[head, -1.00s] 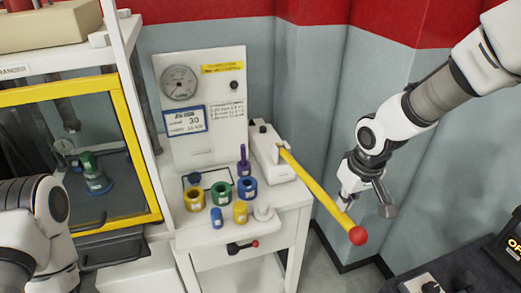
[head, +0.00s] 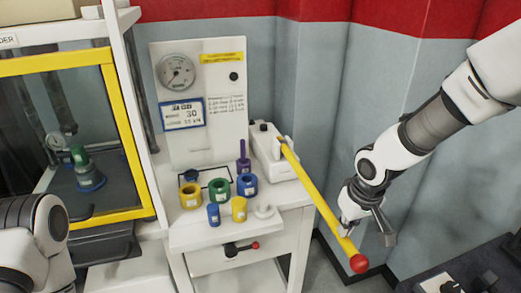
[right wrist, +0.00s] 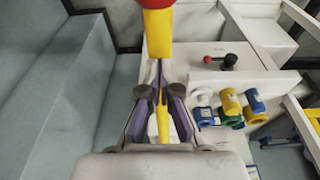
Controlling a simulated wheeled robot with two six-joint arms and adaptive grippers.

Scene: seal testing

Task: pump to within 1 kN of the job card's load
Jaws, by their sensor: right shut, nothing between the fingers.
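The yellow pump lever (head: 318,197) with a red ball end (head: 358,263) slopes down to the right from the white pump (head: 272,150). My right gripper (head: 347,229) is shut and empty, at the lever near its ball end. In the right wrist view the shut fingers (right wrist: 160,75) lie over the lever (right wrist: 158,30); whether they touch it I cannot tell. The round gauge (head: 176,71) is on the white panel; its needle is too small to read. The job card (head: 183,114) shows a large 30, with a small load line in kN below. My left gripper is out of view.
Several coloured rings and cylinders, including a green ring (head: 219,190), stand on the white bench (head: 250,222). A yellow-framed test cabinet (head: 112,130) at the left holds a green piece (head: 82,160). Grey walls stand close behind the lever.

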